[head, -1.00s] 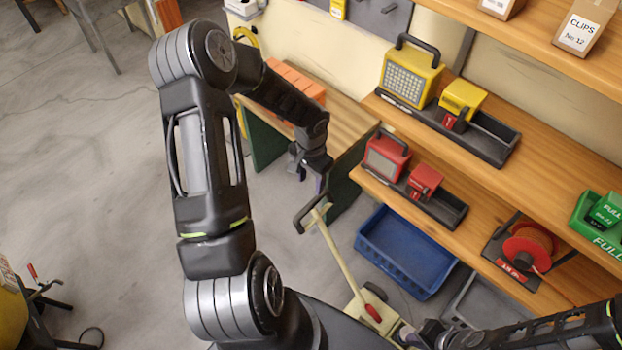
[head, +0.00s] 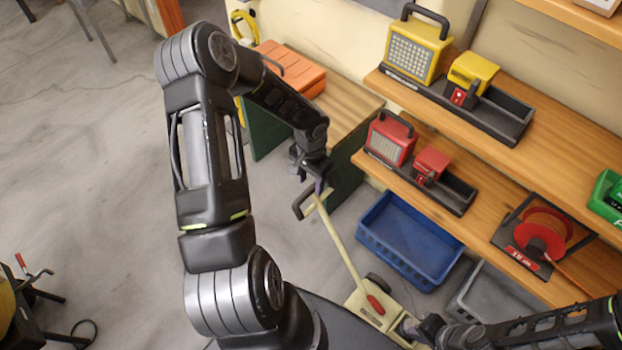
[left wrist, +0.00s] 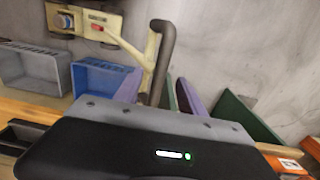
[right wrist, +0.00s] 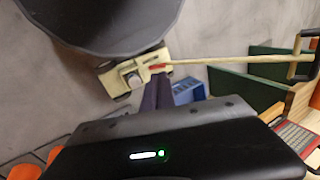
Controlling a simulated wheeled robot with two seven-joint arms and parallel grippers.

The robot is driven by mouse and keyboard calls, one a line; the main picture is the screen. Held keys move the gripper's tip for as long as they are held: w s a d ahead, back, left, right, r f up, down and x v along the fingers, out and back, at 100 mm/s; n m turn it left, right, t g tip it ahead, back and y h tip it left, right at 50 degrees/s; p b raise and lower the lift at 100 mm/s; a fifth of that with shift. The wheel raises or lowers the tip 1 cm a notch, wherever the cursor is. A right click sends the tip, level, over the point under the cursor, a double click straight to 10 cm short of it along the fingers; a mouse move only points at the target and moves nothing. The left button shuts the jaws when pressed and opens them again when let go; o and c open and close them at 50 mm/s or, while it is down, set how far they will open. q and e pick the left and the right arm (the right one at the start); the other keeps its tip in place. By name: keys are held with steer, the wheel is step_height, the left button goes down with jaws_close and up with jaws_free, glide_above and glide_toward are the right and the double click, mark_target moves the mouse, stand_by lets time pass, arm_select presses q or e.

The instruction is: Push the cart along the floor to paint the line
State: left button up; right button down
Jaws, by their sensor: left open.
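The cart (head: 368,305) is a small cream machine with a red lever, low on the floor in the head view. Its cream pole (head: 340,245) rises to a dark looped handle (head: 303,203). My right gripper (head: 412,328) is low beside the cart. In the right wrist view its fingers (right wrist: 157,95) look together, in front of the cart (right wrist: 130,75), with nothing visible between them.
A blue crate (head: 408,242) and a grey crate (head: 490,300) stand on the floor right of the cart, under wooden shelves. A bench with an orange box (head: 288,80) is behind my left gripper. Open grey floor (head: 90,180) lies to the left.

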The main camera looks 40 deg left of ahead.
mark_target(310, 187)
arm_select(q)
steer(key=shift+f+b, duration=1.05)
steer(key=shift+f, duration=0.5)
arm_select(e)
steer(key=shift+f, duration=1.5)
arm_select(q)
steer(key=shift+c, duration=0.5)
steer(key=shift+a, duration=0.1)
jaws_close()
